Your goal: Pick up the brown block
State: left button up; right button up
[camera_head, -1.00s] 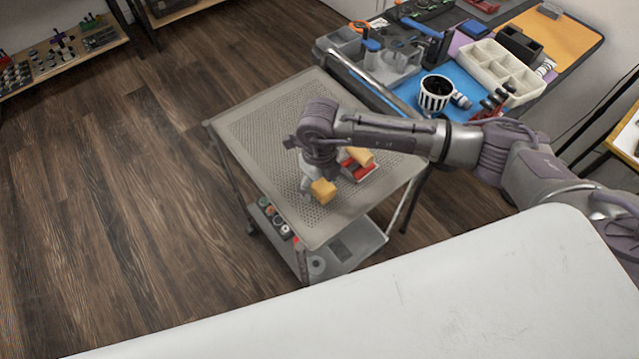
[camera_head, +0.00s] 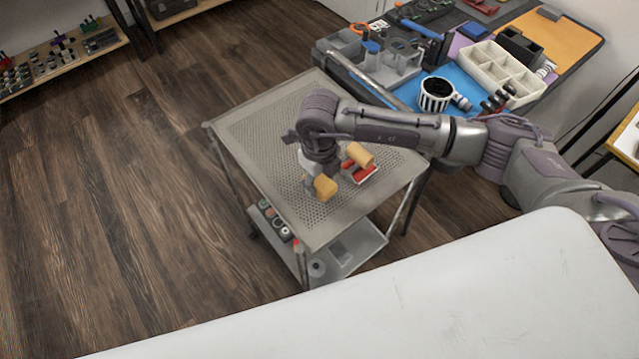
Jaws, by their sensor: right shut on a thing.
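A yellowish-brown block (camera_head: 325,187) shows at the lower end of my right gripper (camera_head: 315,178), above the grey perforated trolley top (camera_head: 260,135). The gripper points down and is shut on this block; its fingers are partly hidden by the wrist and the block. A small gap to the trolley top cannot be judged from here. A second tan block (camera_head: 360,155), rounded in shape, lies just to the right, on or against a red and white piece (camera_head: 360,173). My left gripper is not in view.
A workbench (camera_head: 575,65) with a blue mat, a striped mug (camera_head: 435,95), a white divided tray (camera_head: 491,70) and tools stands behind the trolley. A white table (camera_head: 420,300) fills the foreground. The trolley's left and front areas are clear.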

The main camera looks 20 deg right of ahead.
jog(key=shift+r, duration=0.95)
jog(key=s+d+r+b, duration=0.1)
jog(key=s+d+r, duration=0.6)
jog(key=s, duration=0.2)
jog(key=shift+d+b, duration=0.35)
jog(key=shift+b, duration=0.05)
jog(key=shift+w, duration=0.1)
